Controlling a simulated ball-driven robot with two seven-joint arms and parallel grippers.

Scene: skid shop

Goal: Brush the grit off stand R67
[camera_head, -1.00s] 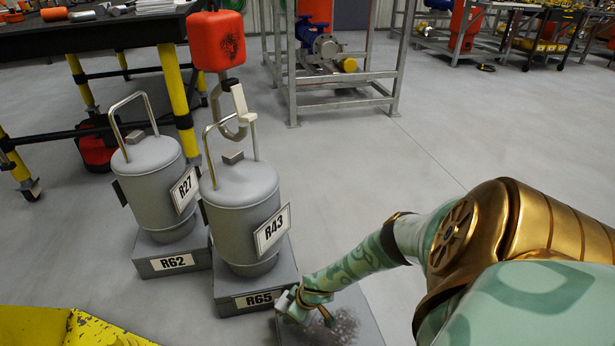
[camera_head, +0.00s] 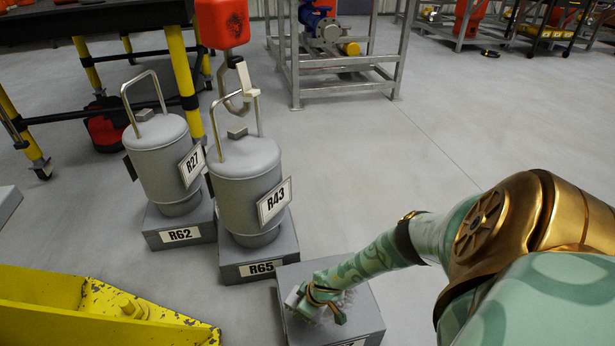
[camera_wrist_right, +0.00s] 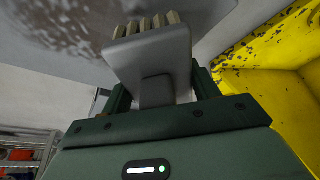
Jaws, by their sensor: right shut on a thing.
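The grey stand (camera_head: 366,312) lies at the bottom middle of the head view, beside stand R65. Its front label is mostly cut off by the frame edge, so I cannot read its full number. My right gripper (camera_head: 318,303) is low over its top. In the right wrist view the gripper (camera_wrist_right: 155,95) is shut on a grey brush (camera_wrist_right: 150,52) with a row of pale bristle tufts. The bristles are at the stand's top; whether they touch is unclear. Speckled grit (camera_wrist_right: 62,28) shows there on the left, and the arm partly hides it in the head view. My left gripper is out of view.
Grey canister R43 (camera_head: 243,165) stands on R65 (camera_head: 229,262), close left of the stand. Canister R27 (camera_head: 160,155) stands on R62 (camera_head: 160,238). A chipped yellow structure (camera_head: 90,310) fills the bottom left.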

